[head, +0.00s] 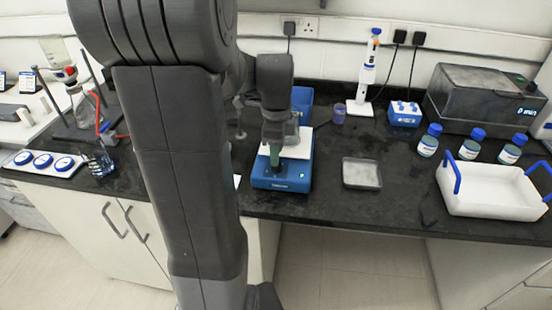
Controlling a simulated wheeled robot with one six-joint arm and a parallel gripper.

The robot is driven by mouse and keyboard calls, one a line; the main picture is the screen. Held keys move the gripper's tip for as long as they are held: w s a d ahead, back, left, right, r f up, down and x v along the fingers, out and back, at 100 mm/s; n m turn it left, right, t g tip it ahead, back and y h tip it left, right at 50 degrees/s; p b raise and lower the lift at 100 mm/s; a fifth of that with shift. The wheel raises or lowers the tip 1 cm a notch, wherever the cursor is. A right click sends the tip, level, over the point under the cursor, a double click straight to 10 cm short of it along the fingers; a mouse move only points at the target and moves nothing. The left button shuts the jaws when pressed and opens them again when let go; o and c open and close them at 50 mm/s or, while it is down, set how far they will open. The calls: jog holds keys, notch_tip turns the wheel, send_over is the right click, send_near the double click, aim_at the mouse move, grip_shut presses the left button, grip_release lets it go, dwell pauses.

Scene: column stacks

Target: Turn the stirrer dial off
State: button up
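The stirrer (298,180) is a blue box with a white top plate, standing near the bench's front edge in the middle of the head view. My gripper (275,160) points down at its front left part, with its tips low over the blue front. A dark spot at the tips may be the dial, but the gripper covers most of it. I cannot tell the dial's setting. I cannot tell whether the fingers touch it or how far apart they are.
A grey square tray (361,173) lies right of the stirrer. A white carrier with blue handles (490,195), several blue-capped bottles (429,140) and a grey machine (470,98) stand farther right. A stand with a flask (85,105) is left. My arm blocks the middle left.

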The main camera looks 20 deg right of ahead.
jog(key=shift+f, duration=1.7)
jog(key=c, duration=0.7)
